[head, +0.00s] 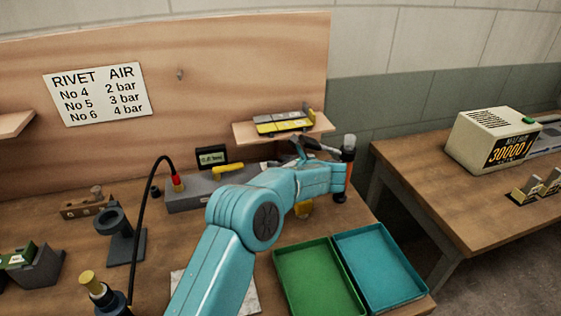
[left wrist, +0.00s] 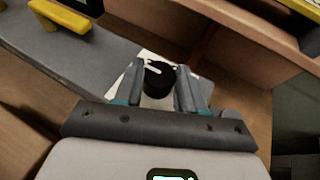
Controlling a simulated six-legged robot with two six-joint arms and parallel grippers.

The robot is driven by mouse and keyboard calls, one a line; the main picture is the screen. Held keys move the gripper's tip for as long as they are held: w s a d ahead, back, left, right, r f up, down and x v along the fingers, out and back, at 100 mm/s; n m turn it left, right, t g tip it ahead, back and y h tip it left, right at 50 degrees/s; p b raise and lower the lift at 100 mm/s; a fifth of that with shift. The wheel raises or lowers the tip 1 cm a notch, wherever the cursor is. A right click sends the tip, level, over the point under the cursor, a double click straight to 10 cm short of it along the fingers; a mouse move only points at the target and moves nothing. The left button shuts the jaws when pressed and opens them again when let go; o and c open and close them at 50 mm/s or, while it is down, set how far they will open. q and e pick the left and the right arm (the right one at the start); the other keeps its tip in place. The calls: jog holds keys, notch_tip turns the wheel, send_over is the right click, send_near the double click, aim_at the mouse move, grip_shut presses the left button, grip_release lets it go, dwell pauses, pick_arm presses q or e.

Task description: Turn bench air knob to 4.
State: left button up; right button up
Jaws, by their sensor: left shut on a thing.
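The black bench air knob (left wrist: 159,77) with a white pointer line shows in the left wrist view, above a pale dial plate (left wrist: 147,57). My left gripper (left wrist: 158,88) is shut on the knob, one finger on each side. The pointer line lies toward the left of that picture; scale numbers are hidden or unreadable. In the head view my left gripper (head: 285,162) is at the right end of the grey air box (head: 190,195), partly hidden by my arm, and the knob is hidden. A small green-lit display (head: 212,157) stands behind the box; its reading is too small to tell.
A yellow lever (head: 228,168) is on the box. A sign (head: 100,92) lists No 4 2 bar, No 5 3 bar, No 6 4 bar. A shelf (head: 243,132) is above the gripper. Green (head: 279,262) and teal (head: 423,292) trays lie at the bench's front right.

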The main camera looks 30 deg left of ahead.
pick_arm(q)
jog(key=shift+r, duration=0.1)
jog(key=o, duration=1.1)
jog(key=shift+c, duration=0.2)
